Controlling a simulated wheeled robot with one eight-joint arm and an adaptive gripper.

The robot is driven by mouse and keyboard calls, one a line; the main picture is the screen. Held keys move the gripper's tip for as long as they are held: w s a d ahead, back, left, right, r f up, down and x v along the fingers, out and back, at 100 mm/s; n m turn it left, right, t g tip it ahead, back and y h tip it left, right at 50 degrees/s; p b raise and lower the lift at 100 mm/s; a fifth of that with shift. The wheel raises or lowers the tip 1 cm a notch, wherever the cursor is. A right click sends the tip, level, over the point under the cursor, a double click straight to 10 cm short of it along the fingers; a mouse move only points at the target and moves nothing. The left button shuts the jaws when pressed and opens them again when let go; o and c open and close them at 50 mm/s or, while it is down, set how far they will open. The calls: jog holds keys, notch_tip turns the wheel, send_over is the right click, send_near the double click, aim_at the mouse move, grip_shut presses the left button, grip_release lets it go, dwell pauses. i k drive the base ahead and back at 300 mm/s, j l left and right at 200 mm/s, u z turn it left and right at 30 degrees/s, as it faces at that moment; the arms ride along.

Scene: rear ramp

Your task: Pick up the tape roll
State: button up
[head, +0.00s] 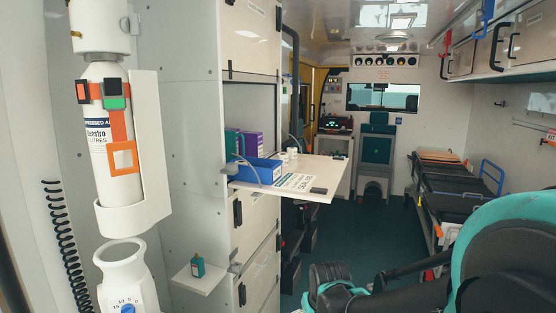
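A small white object (292,154) stands on the fold-out shelf (320,169), near its back edge behind the blue bin. It may be the tape roll, but it is too small to tell for sure. My arm, black and teal, fills the lower right. Its dark ribbed end, which looks like my gripper (328,276), is low at the bottom middle, below the shelf and apart from the white object. The fingers cannot be made out clearly, so whether they are open or shut does not show.
A blue bin (258,171), a printed card (295,182) and a small dark item (318,190) lie on the shelf. A green bottle (197,265) stands on a lower ledge. A gas cylinder (101,145) hangs at left. A stretcher (450,185) stands at right. Dark floor (375,235) is clear in the middle.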

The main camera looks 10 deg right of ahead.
aim_at(284, 158)
jog(key=i+l+u, duration=0.35)
jog(key=u, duration=0.15)
jog(key=i, duration=0.6)
jog(key=k+l+z, duration=0.2)
jog(key=k, duration=0.3)
jog(key=k+z, duration=0.35)
jog(key=i+l+u, duration=0.15)
jog(key=i+l, duration=0.05)
jog(key=i, duration=0.1)
